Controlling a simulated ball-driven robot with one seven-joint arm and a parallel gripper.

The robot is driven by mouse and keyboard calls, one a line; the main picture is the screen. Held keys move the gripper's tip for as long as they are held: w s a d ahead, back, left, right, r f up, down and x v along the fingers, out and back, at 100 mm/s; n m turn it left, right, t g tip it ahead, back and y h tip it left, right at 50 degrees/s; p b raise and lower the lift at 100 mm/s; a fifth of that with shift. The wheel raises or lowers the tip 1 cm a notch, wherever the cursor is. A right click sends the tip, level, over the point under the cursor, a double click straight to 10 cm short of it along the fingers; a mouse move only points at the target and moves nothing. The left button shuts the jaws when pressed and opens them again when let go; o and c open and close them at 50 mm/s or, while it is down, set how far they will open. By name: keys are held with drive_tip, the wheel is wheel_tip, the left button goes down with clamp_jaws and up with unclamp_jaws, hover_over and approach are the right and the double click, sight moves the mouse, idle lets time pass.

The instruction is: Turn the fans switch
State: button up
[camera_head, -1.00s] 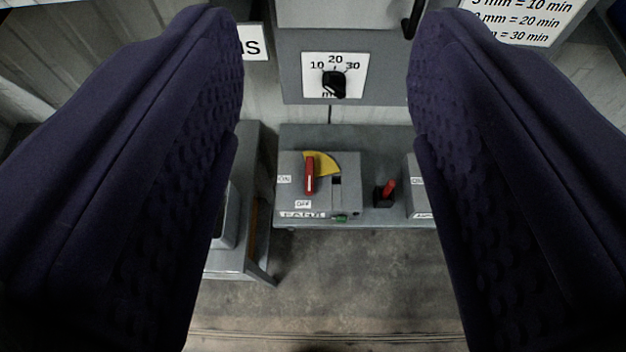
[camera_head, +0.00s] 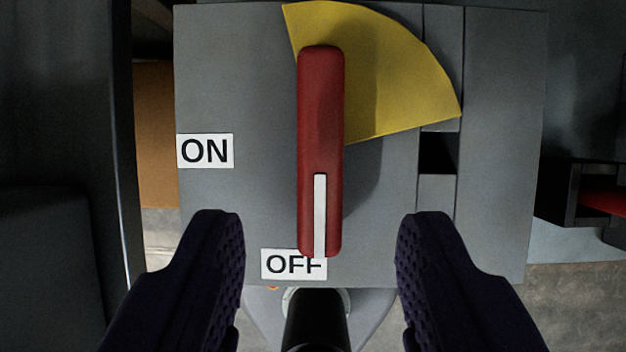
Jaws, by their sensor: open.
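The fans switch is a grey box (camera_head: 230,80) that fills the middle of the view. Its red handle (camera_head: 321,120) stands vertical, with a white stripe on its lower end pointing at the OFF label (camera_head: 282,264). The ON label (camera_head: 205,151) is to the left of the handle. A yellow quarter-disc plate (camera_head: 390,70) lies behind the handle, to its upper right. My gripper (camera_head: 320,225) is open, with one dark finger on each side of the handle's lower end. Neither finger touches the handle.
A dark slot (camera_head: 438,152) is in the box's right part. A black block with a red part (camera_head: 590,195) stands to the right of the box. A dark cylinder (camera_head: 316,322) shows below the box, between the fingers. Dark grey surfaces are at the left.

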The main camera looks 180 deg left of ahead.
sight(320, 159)
drive_tip(key=b+x, duration=0.2)
drive_tip(key=x, duration=0.4)
drive_tip(key=shift+w+f, duration=0.2)
drive_tip(key=shift+f, duration=0.15)
clamp_jaws()
